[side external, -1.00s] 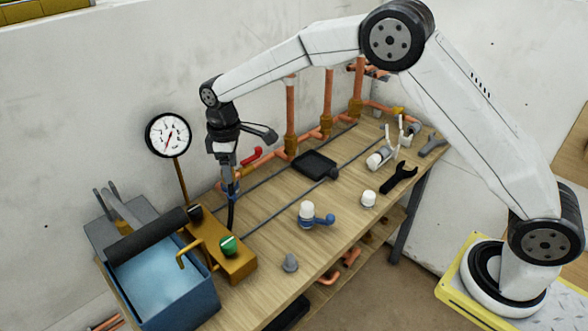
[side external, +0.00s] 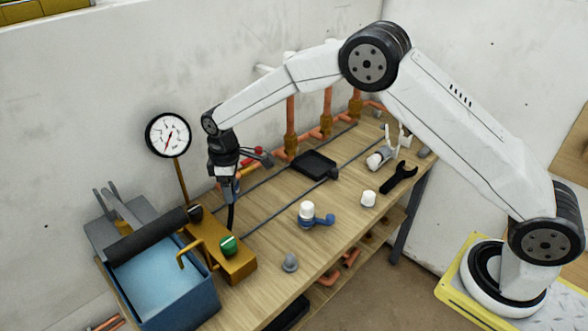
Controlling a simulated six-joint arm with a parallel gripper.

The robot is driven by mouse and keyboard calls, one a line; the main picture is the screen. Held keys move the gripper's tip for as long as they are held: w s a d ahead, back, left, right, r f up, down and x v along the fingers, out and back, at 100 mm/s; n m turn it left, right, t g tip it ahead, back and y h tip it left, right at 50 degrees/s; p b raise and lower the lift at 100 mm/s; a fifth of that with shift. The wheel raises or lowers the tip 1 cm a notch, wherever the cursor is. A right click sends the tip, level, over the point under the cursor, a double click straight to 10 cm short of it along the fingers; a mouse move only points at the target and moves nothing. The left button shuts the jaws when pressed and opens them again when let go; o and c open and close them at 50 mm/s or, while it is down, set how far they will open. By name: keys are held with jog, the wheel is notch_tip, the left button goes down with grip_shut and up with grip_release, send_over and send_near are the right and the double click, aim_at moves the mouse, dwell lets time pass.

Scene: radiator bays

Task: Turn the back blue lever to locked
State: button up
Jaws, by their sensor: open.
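My gripper (side external: 229,186) points down at the back left of the bench, over the pipe near the gauge. Its jaws are open, though they look small and dark here.
A pressure gauge (side external: 168,134) stands left of my gripper. A red handle (side external: 258,152) is close behind my wrist. A brass block with a green knob (side external: 228,246) and a blue basin (side external: 165,285) lie front left. A black tray (side external: 314,163) and wrench (side external: 399,178) lie right.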

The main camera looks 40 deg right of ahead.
jog(key=shift+f, duration=0.95)
grip_shut()
dwell(0.8)
